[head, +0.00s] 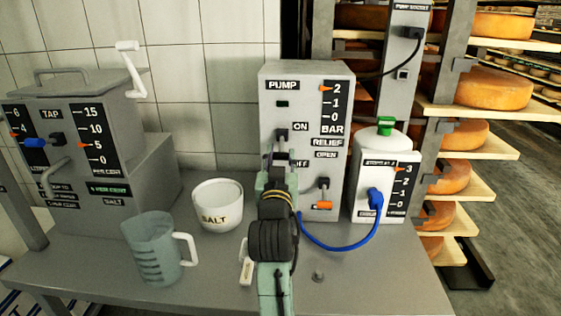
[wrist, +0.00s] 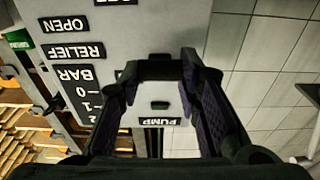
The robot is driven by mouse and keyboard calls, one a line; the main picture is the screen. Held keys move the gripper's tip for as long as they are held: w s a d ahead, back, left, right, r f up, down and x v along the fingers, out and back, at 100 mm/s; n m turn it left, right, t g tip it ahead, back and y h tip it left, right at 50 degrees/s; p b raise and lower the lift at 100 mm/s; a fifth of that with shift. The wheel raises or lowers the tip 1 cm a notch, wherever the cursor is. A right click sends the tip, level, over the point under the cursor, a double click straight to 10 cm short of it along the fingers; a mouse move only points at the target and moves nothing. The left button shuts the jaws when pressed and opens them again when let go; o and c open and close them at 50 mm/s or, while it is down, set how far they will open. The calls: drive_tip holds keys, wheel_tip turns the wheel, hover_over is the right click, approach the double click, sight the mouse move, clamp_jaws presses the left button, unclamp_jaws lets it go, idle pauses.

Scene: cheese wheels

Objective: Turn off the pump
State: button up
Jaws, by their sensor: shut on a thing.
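The pump box (head: 340,160) is grey, labelled PUMP at the top, and stands at the back of the bench. Its ON and OFF labels sit on the front, with a black switch (head: 283,137) beside them at about ON height. A small dark green lamp (head: 282,104) is above it. My gripper (head: 282,157) is in front of the switch and hides its lower part. In the wrist view, which is upside down, my gripper (wrist: 165,72) has its fingers apart on a dark piece, apparently the switch; the lamp (wrist: 159,104) shows between the fingers. The gauge pointer (head: 326,88) is at 2 bar.
A salt cup (head: 218,190), a measuring jug (head: 152,255) and a tap machine (head: 80,135) stand to the left. A white canister (head: 365,175) with a blue hose (head: 340,247) is right of the pump.

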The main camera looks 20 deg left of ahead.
drive_tip(key=o, duration=1.2)
drive_tip(key=shift+c, duration=0.2)
drive_tip(key=r+v, duration=0.1)
drive_tip(key=v, duration=0.6)
drive_tip(key=shift+s+f, duration=0.2)
drive_tip(key=shift+f, duration=0.35)
